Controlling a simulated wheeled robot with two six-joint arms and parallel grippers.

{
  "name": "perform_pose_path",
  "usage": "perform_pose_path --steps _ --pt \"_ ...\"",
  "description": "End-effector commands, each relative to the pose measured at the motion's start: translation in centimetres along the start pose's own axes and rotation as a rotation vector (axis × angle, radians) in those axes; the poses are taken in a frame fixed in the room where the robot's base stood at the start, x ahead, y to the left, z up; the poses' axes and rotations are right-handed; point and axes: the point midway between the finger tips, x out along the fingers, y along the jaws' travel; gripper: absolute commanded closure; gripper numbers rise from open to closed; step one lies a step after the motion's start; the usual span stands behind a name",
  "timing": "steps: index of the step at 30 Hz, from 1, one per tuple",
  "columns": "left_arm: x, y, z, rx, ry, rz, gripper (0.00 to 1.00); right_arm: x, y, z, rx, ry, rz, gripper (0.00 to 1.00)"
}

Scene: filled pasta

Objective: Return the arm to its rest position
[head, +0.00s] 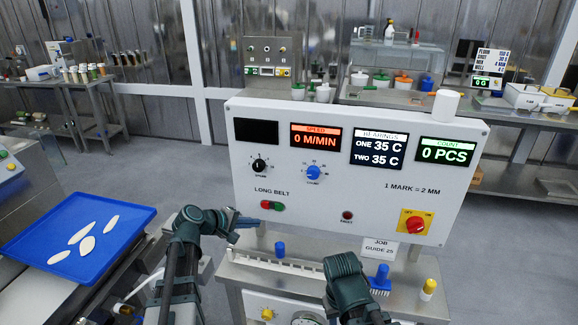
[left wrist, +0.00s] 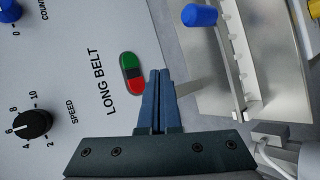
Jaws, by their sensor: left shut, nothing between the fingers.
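My left gripper (head: 244,222) is in front of the lower left of the white control panel (head: 330,212), just below the green and red long belt switch (head: 272,205). In the left wrist view its blue fingers (left wrist: 158,100) are shut together with nothing between them, and the switch (left wrist: 131,74) shows close to their tips. I cannot tell whether the fingertips touch the panel. My right arm (head: 346,283) reaches in from the bottom, right of the middle; its gripper fingers are not visible.
The panel displays (head: 316,136) read 0 M/MIN and 0 PCS. Below it a metal ledge (head: 245,275) carries a blue-topped peg (head: 280,249), a blue brush (head: 380,279) and a yellow-capped bottle (head: 428,289). A blue tray (head: 110,247) with several pale pieces lies at left.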

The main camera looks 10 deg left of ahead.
Motion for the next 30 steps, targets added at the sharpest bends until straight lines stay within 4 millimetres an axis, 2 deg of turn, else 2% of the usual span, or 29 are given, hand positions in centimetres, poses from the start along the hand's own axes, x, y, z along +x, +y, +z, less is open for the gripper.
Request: perform_pose_path --steps 2,5,10,12,15,18,21,25,30 --pt "0.5 -0.3 1.2 0.031 -0.018 -0.027 1.0 0.0 0.0 0.0 0.0 0.0 0.0 0.66" --pt "1.9 -1.7 5.0 0.139 -0.077 -0.12 1.0 -0.1 0.0 0.0 0.0 0.0 0.0 0.66" --pt "3.8 -6.5 14.4 0.475 -0.247 -0.399 1.0 -0.2 0.0 0.0 0.0 0.0 0.0 0.66" --pt "3.6 -8.7 17.7 0.623 -0.318 -0.518 1.0 -0.3 0.0 0.0 0.0 0.0 0.0 0.66" --pt "2.6 -11.4 21.2 0.819 -0.405 -0.678 1.0 -0.3 0.0 0.0 0.0 0.0 0.0 0.66" --pt "1.2 -13.4 23.4 0.983 -0.472 -0.814 1.0 -0.4 0.0 0.0 0.0 0.0 0.0 0.66" --pt "-0.1 -14.6 24.7 1.105 -0.516 -0.919 1.0 -0.4 0.0 0.0 0.0 0.0 0.0 0.66" --pt "-1.2 -15.3 25.4 1.196 -0.546 -1.003 1.0 -0.5 0.0 0.0 0.0 0.0 0.0 0.66" --pt "-1.6 -15.5 25.5 1.231 -0.557 -1.038 1.0 -0.5 0.0 0.0 0.0 0.0 0.0 0.66"
